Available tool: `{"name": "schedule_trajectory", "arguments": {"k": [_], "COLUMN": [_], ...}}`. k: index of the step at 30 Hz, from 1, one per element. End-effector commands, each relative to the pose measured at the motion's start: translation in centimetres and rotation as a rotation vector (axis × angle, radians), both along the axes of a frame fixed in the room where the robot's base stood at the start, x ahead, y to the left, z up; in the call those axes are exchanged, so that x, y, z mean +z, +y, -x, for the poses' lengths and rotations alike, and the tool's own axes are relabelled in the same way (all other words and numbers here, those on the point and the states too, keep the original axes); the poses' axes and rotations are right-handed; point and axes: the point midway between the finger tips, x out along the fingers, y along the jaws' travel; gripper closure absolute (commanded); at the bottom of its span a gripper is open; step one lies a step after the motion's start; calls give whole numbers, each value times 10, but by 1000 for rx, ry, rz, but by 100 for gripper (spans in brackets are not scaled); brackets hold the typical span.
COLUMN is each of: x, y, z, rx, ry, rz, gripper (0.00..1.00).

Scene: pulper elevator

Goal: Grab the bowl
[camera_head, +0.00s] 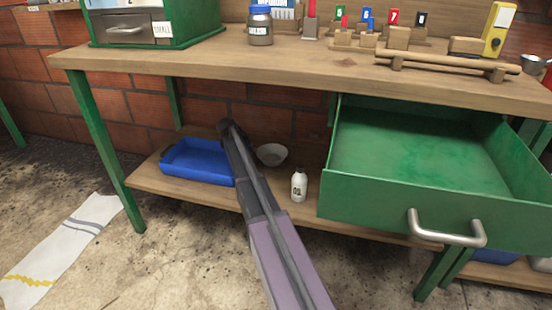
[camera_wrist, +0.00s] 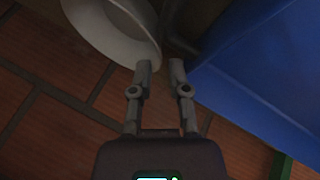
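A light grey bowl (camera_head: 271,155) sits on the lower shelf, to the right of the blue tray and behind the white bottle. In the wrist view the bowl (camera_wrist: 118,30) is at the upper left, with its round rim facing the camera and part cut off. My gripper (camera_wrist: 160,68) is open, with nothing between its two fingers. The left fingertip is right by the bowl's rim; I cannot tell whether it touches. In the head view my arm reaches under the tabletop, and the fingers are hidden there.
The blue tray (camera_head: 197,161) is left of my arm and fills the right of the wrist view (camera_wrist: 265,65). A white bottle (camera_head: 299,184) stands near the shelf front. An open green drawer (camera_head: 420,208) juts out at right. The tabletop (camera_head: 290,67) is overhead.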

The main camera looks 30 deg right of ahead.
Motion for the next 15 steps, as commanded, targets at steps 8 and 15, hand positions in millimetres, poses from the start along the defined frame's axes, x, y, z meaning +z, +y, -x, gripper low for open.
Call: {"name": "schedule_trajectory", "arguments": {"k": [8, 15], "x": [-1, -14], "y": [-1, -10], "z": [0, -1], "rx": [0, -1], "ry": [0, -1], "rz": [0, 0], "gripper": [77, 77]}}
